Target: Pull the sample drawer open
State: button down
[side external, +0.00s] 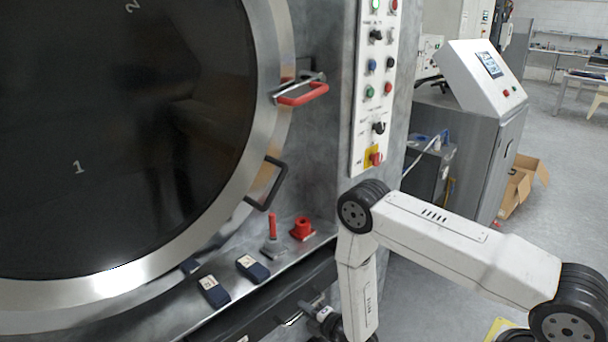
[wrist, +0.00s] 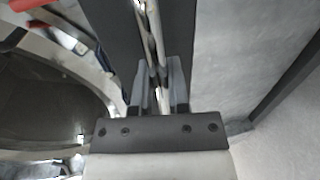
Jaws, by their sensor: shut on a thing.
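The sample drawer (side external: 262,318) appears as a dark front below the washer's ledge in the side view. A bright metal handle (side external: 291,321) shows on it, at the picture's lower edge. My gripper (side external: 308,309) is at this handle, partly hidden by my own arm. In the wrist view my gripper (wrist: 158,92) has its two fingers shut around the metal handle bar (wrist: 150,35), which runs away between them. The dark drawer front also shows in the wrist view (wrist: 108,25). I cannot tell how far the drawer stands out.
Above is the ledge (side external: 190,322) with dark blue boxes (side external: 213,291), a red-handled tool (side external: 272,238) and a red part (side external: 302,229). The big round door (side external: 110,130) has a red handle (side external: 302,94). A control panel (side external: 372,90) is to the right. Open floor lies further right.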

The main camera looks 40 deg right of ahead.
jog(key=f+v, duration=0.2)
jog(key=v, duration=0.7)
jog(key=shift+s, duration=0.4)
jog(key=shift+r, duration=0.1)
jog(key=c, duration=0.6)
grip_release()
jog(key=shift+s+r, duration=0.8)
jog(key=shift+r, duration=0.5)
jog(key=shift+s+r, duration=0.85)
jog(key=shift+r, duration=0.5)
jog(key=shift+s+r, duration=0.8)
jog(key=shift+r, duration=0.5)
